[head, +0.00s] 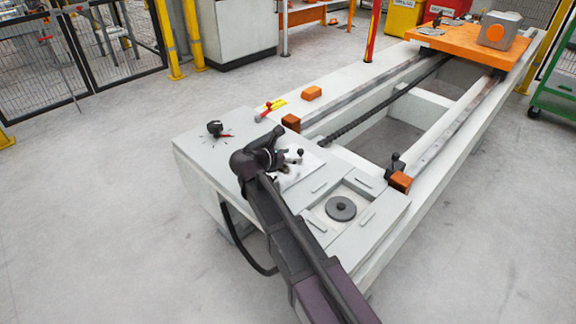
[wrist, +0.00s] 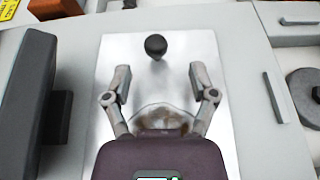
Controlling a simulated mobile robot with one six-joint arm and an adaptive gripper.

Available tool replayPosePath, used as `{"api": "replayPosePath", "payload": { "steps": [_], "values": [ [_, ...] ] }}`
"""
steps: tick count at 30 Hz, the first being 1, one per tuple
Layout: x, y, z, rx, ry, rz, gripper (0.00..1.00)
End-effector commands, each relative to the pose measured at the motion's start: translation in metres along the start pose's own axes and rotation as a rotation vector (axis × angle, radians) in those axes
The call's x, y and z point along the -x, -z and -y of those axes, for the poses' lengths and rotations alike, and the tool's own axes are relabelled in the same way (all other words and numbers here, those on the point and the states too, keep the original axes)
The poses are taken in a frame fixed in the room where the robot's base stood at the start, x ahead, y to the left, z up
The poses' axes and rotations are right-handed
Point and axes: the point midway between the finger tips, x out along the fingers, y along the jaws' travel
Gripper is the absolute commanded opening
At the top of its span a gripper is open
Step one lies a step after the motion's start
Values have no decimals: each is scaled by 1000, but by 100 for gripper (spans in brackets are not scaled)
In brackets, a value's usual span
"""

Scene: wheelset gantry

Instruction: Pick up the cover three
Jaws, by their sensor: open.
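My gripper (wrist: 160,80) is open and empty, its two fingers spread above a shiny metal plate (wrist: 198,48) on the bench top. A round black knob (wrist: 155,46) stands on this plate, ahead of the fingertips and between their lines, not gripped. In the head view the plate (head: 304,174) is partly hidden by my arm and gripper (head: 290,158). No label shows which part is cover three; this knobbed plate may be a cover. How high the fingers are above the plate is hard to tell.
A black knob (head: 215,128) stands on the bench's left. A round grey disc (head: 341,208) lies on a panel to the right. Orange blocks (head: 400,182) and rails run back to an orange carriage (head: 478,42). A red-handled part (head: 263,112) lies behind. The floor at left is clear.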

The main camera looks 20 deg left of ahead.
Motion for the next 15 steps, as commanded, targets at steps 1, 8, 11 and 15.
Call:
{"api": "replayPosePath", "payload": {
  "steps": [1,8,11,15],
  "values": [
    [-3,0,-1,0,1,0,74],
    [-27,0,-4,-1,2,0,74],
    [-39,0,-4,-1,2,0,74],
    [-49,-1,-4,0,2,0,74]
  ]
}}
